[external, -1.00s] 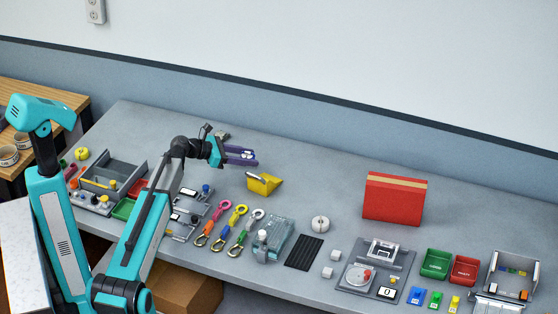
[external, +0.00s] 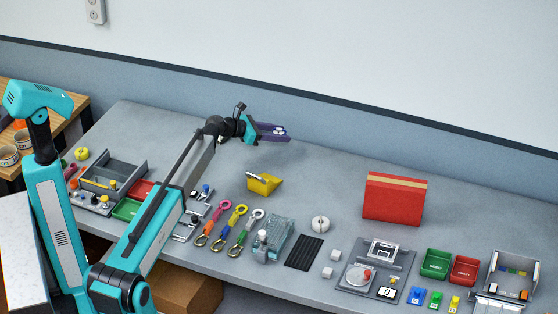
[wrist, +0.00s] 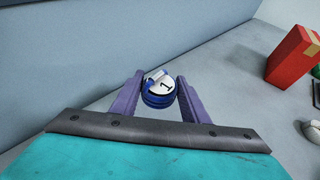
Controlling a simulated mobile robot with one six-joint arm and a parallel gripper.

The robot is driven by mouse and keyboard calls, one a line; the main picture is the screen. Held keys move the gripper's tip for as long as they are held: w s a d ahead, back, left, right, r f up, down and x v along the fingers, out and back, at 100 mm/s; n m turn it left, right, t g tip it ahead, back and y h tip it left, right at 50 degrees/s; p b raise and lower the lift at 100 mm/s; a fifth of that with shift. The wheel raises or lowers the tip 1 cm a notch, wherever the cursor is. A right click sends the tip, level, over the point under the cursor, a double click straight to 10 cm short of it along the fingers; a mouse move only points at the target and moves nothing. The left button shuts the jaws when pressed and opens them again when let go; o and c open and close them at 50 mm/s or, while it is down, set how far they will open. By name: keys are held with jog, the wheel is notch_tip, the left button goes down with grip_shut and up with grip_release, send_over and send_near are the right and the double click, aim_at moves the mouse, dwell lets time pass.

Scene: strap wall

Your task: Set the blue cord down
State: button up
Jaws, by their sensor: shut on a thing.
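My gripper (external: 284,133) is raised above the back of the grey table, near the wall, with its purple fingers pointing right. In the wrist view the fingers (wrist: 158,95) are shut on the blue cord (wrist: 157,101), a small round blue bundle with a white part marked 1. The cord is held off the table.
A yellow scoop-like block (external: 264,184) sits below and in front of my gripper. A red box (external: 394,198) stands to the right. Several colored straps with hooks (external: 228,230) lie near the front. The table's back strip (external: 335,165) between gripper and red box is clear.

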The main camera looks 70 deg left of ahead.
jog(key=w+d+r+p, duration=0.2)
jog(key=w+d+p, duration=0.1)
jog(key=w, duration=0.4)
jog(key=m+h+p, duration=0.2)
send_over(320, 163)
jog(key=shift+r, duration=0.45)
jog(key=shift+f, duration=0.15)
jog(key=shift+f+p, duration=0.65)
jog(key=shift+f, duration=2.35)
jog(key=shift+f+p, duration=0.45)
jog(key=shift+f, duration=1.4)
jog(key=shift+f, duration=0.1)
